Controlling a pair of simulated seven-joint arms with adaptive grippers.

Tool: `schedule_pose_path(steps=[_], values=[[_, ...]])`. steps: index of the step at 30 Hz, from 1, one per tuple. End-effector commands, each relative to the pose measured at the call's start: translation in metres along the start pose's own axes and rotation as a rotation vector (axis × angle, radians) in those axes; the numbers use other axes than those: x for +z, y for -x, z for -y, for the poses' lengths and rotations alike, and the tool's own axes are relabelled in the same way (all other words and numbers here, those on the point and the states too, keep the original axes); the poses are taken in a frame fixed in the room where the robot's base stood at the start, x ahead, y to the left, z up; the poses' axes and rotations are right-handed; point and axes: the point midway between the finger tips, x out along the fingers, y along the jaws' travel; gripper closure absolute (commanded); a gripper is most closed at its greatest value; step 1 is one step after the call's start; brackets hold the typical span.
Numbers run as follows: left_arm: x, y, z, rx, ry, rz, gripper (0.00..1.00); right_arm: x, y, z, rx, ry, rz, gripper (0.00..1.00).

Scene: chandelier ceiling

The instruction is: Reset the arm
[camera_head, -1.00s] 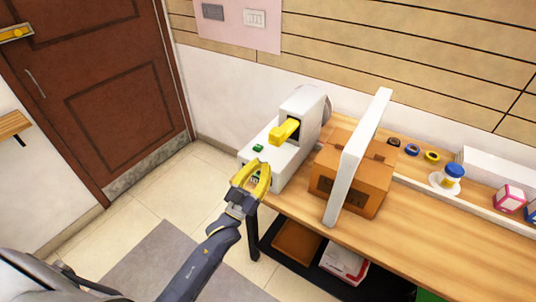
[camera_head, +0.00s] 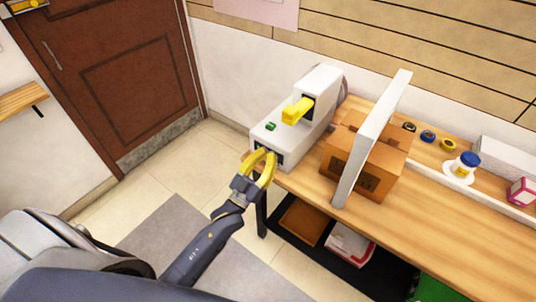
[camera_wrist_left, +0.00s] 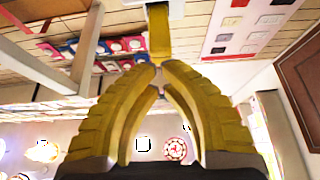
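My left gripper (camera_head: 266,154) has yellow fingers and is in front of the near end of a white machine (camera_head: 290,145) at the table's left end. In the left wrist view its fingertips (camera_wrist_left: 158,68) come together with nothing visible between them. The machine has a yellow lever (camera_head: 297,111) and a small green button (camera_head: 271,126). The lever appears to show beyond the fingertips in the left wrist view (camera_wrist_left: 157,35). Whether the gripper touches the machine cannot be told. My right gripper is not in view.
Tape rolls (camera_head: 428,136) and a blue-topped jar (camera_head: 467,164) stand further right. A brown door (camera_head: 120,80) is at left. The tiled floor (camera_head: 165,165) before it is clear.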

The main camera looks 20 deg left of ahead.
Motion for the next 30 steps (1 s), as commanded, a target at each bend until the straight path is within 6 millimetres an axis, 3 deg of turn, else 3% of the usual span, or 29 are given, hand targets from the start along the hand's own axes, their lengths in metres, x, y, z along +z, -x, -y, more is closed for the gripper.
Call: schedule_pose_path(steps=[8,11,14,17,23,30], values=[[0.002,0.001,0.0,-0.001,-0.001,0.005,1.0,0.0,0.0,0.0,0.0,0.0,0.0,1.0],[0.019,0.007,0.001,-0.006,-0.005,0.044,1.0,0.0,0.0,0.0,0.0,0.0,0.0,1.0],[0.054,0.021,0.004,-0.017,-0.013,0.127,1.0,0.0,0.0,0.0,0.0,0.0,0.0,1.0],[0.104,0.048,0.007,-0.032,-0.024,0.252,1.0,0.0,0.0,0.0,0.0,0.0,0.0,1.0],[0.207,0.125,0.009,-0.055,-0.047,0.532,1.0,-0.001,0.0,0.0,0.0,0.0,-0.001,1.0],[0.303,0.246,0.003,-0.065,-0.067,0.862,1.0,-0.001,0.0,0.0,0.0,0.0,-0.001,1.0]])
